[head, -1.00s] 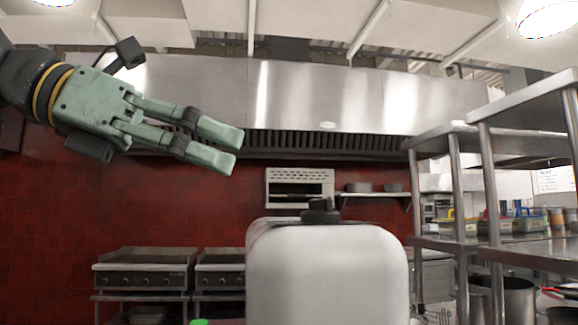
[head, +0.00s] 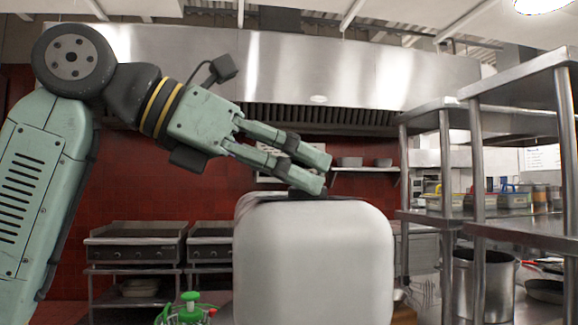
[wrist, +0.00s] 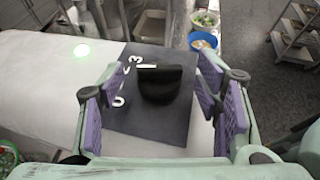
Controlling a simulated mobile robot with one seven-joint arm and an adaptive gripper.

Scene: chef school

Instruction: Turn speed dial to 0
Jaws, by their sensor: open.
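The speed dial (wrist: 165,88) is a black knob on a dark grey panel (wrist: 150,125) on top of a white appliance (head: 315,265). White digits run along the panel to the left of the dial in the wrist view, with a 3 near its upper left; the others are partly unclear. A short white mark shows at the dial's upper left edge, near the 3. My gripper (head: 320,172) is open, just above the appliance top. In the wrist view its purple-padded fingers (wrist: 158,108) are on either side of the dial, apart from it. The fingers largely hide the dial in the head view.
A steel shelf rack (head: 478,180) stands to the right. Grills (head: 135,240) stand against the red wall behind. A green-topped item (head: 190,305) is low at the appliance's left. In the wrist view, a blue bowl (wrist: 203,41) lies beyond the panel.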

